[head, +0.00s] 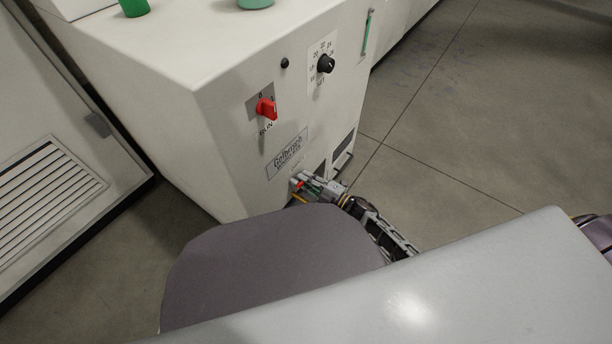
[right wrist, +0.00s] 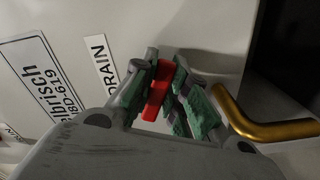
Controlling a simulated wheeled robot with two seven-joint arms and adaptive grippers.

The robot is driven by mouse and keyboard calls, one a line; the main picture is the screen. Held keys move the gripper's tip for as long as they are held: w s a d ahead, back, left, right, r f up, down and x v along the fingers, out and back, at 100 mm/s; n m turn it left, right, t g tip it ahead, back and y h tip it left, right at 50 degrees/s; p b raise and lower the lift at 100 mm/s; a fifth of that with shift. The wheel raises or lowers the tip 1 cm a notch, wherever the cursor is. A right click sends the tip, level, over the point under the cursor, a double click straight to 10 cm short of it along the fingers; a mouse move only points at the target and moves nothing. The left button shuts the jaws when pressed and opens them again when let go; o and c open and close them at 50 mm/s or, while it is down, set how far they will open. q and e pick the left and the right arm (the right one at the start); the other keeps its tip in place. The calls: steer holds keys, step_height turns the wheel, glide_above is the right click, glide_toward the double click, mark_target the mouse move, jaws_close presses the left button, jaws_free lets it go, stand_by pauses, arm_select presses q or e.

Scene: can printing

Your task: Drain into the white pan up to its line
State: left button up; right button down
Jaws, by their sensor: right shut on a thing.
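My right gripper (head: 306,186) is at the lower front of the white machine (head: 225,125). In the right wrist view its green-padded fingers (right wrist: 166,92) are shut around a red valve handle (right wrist: 157,92), beside the label DRAIN (right wrist: 101,62). A bent brass spout (right wrist: 265,126) comes out just right of the fingers. I cannot make out the white pan, its line or any flowing liquid in either view. My left gripper is not in view.
The machine's front carries a red RUN switch (head: 266,108), a black dial (head: 326,64) and a green-filled gauge (head: 367,35). A green container (head: 134,7) stands on top. A cabinet with a vent grille (head: 45,195) is at left. Grey floor (head: 455,130) is clear at right.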

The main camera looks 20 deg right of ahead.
steer(key=shift+s+a+f+m+p, duration=0.1)
steer(key=shift+f+m+p, duration=0.15)
steer(key=shift+m+p, duration=0.5)
steer(key=shift+f+m, duration=0.15)
steer(key=shift+m, duration=0.3)
steer(key=shift+s, duration=0.1)
steer(key=shift+a+f, duration=0.1)
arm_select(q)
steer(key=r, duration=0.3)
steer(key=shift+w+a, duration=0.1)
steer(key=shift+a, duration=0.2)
arm_select(e)
steer(key=c, duration=1.4)
jaws_free()
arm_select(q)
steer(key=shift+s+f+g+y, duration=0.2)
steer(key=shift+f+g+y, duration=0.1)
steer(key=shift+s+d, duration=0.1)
arm_select(e)
steer(key=shift+s, duration=0.1)
